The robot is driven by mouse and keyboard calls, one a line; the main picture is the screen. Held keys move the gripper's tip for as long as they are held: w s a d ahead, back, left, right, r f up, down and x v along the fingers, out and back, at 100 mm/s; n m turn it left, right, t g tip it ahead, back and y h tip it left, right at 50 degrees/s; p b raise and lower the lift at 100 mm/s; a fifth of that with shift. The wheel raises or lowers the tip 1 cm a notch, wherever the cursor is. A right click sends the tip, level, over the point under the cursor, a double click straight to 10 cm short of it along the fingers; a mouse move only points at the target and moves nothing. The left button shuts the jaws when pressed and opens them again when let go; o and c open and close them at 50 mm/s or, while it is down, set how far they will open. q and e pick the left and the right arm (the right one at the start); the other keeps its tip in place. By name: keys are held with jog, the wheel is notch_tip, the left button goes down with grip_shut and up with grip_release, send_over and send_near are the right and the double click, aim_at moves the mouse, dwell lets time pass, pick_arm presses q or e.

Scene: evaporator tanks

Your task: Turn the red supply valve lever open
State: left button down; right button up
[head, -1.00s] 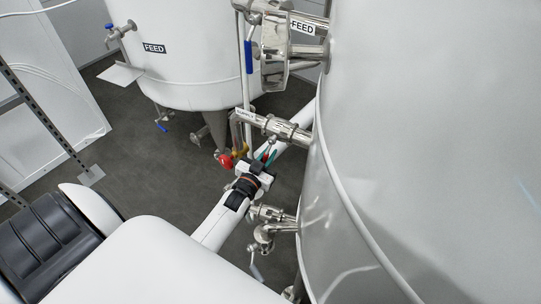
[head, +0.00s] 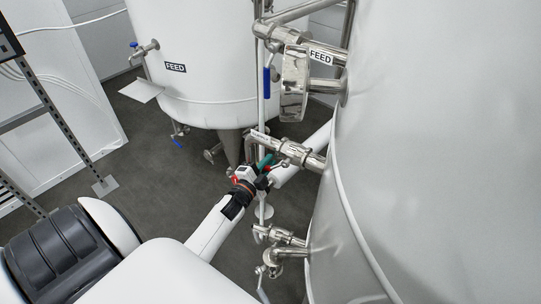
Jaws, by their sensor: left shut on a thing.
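The red lever (head: 268,168) is a small red strip at the valve below the labelled steel pipe (head: 304,157) of the large right tank. My left gripper (head: 263,174) reaches in from the lower left and is shut on the lever. The jaws and wrist cover most of the lever and valve body, so the lever's exact angle cannot be told. A teal piece (head: 266,160) shows just above the jaws. My right gripper is not in view.
The large right tank (head: 430,140) stands close to my left gripper. A second tank (head: 195,70) marked FEED stands behind. A blue-handled lever (head: 267,81) hangs above, and a lower steel valve (head: 278,237) sits below. Open floor (head: 165,190) lies to the left.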

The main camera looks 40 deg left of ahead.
aim_at(272, 148)
pick_arm(q)
jog(key=shift+a+r+m, duration=0.2)
jog(key=shift+r+m, duration=0.65)
jog(key=shift+m, duration=0.6)
jog(key=shift+a+r+m, duration=0.2)
jog(key=shift+r+m, duration=0.6)
jog(key=shift+m, duration=0.65)
jog(key=c, duration=1.4)
grip_release()
jog(key=shift+s+f, duration=0.1)
jog(key=shift+s, duration=0.4)
jog(key=s+d+b, duration=0.1)
jog(key=s, duration=1)
jog(key=shift+d, duration=0.1)
